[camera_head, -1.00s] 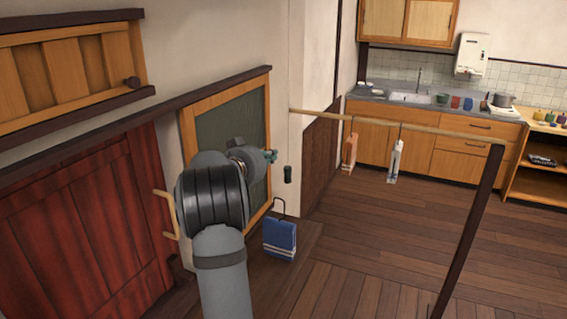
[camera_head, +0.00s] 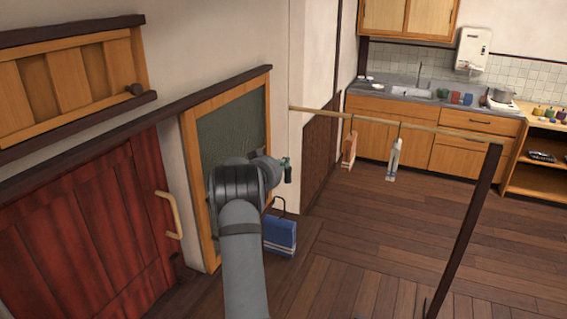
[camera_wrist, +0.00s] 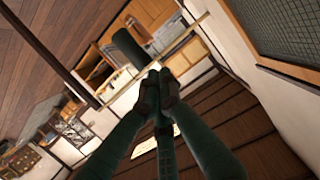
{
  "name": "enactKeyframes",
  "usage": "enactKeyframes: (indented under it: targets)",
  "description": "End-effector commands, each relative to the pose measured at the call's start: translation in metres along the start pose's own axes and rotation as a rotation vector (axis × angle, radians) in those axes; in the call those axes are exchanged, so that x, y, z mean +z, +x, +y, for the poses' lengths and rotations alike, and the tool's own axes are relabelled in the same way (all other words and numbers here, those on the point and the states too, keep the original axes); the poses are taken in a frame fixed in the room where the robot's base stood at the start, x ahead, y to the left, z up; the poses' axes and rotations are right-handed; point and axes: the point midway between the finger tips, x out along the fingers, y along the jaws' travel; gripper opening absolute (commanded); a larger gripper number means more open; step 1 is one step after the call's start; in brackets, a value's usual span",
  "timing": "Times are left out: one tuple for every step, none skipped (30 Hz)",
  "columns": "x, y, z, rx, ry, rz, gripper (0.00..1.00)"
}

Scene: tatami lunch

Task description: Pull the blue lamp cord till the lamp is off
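A dark green-blue cylinder (camera_head: 288,174), like a cord pull, hangs near the wall corner in the head view. It also shows in the wrist view (camera_wrist: 122,46), just past my fingertips and a little left of them. I cannot make out a thin cord above it, and no lamp is in view. My gripper (camera_head: 281,162) overlaps the top of the cylinder in the head view. In the wrist view my dark green fingers (camera_wrist: 159,84) meet at their tips with nothing seen between them. I cannot tell whether they touch the cylinder.
A green framed board (camera_head: 232,135) is on the wall to the left. Open floor lies right.

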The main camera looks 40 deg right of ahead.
Motion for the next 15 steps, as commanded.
enactKeyframes:
  targets:
    - [0.000, 0.000, 0.000, 0.000, -0.001, 0.000, 0.00]
    - [0.000, 0.000, 0.000, 0.000, -0.001, 0.000, 0.00]
    - [0.000, 0.000, 0.000, 0.000, -0.001, 0.000, 0.00]
    - [0.000, 0.000, 0.000, 0.000, -0.001, 0.000, 0.00]
    - [0.000, 0.000, 0.000, 0.000, -0.001, 0.001, 0.00]
    - [0.000, 0.000, 0.000, 0.000, 0.000, 0.000, 0.00]
    - [0.000, 0.000, 0.000, 0.000, 0.000, 0.000, 0.00]
    - [0.000, 0.000, 0.000, 0.000, -0.001, 0.000, 0.00]
    - [0.002, 0.000, 0.000, 0.000, -0.001, 0.000, 0.00]
    - [0.004, 0.001, 0.000, 0.000, -0.001, 0.000, 0.00]
    - [0.007, 0.002, 0.000, 0.000, -0.001, 0.000, 0.00]
    - [0.012, 0.003, 0.000, 0.000, -0.001, 0.000, 0.00]
    - [0.016, 0.004, 0.000, 0.000, -0.002, 0.000, 0.00]
    - [0.021, 0.005, 0.000, 0.001, -0.002, 0.000, 0.00]
    - [0.028, 0.007, 0.000, 0.001, -0.002, 0.000, 0.00]
